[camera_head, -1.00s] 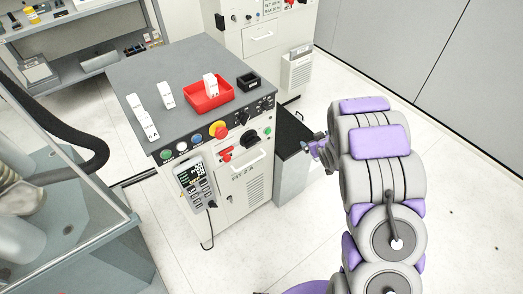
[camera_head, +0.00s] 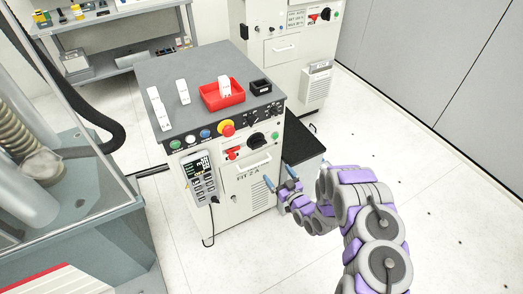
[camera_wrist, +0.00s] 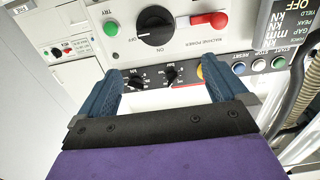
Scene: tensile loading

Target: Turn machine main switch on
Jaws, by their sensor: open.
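The machine cabinet (camera_head: 245,195) has a front panel with a black rotary knob (camera_head: 257,140) and a red handle (camera_head: 233,155). I cannot tell for sure which one is the main switch. My gripper (camera_head: 280,178) is open and empty in front of the panel's right side. In the wrist view my gripper (camera_wrist: 163,82) has its blue fingers spread below the knob, apart from it.
A yellow-and-red emergency button (camera_head: 227,128) and smaller buttons line the panel edge. A hand controller (camera_head: 199,177) hangs on the front left. A low dark-topped box (camera_head: 303,145) stands at the right.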

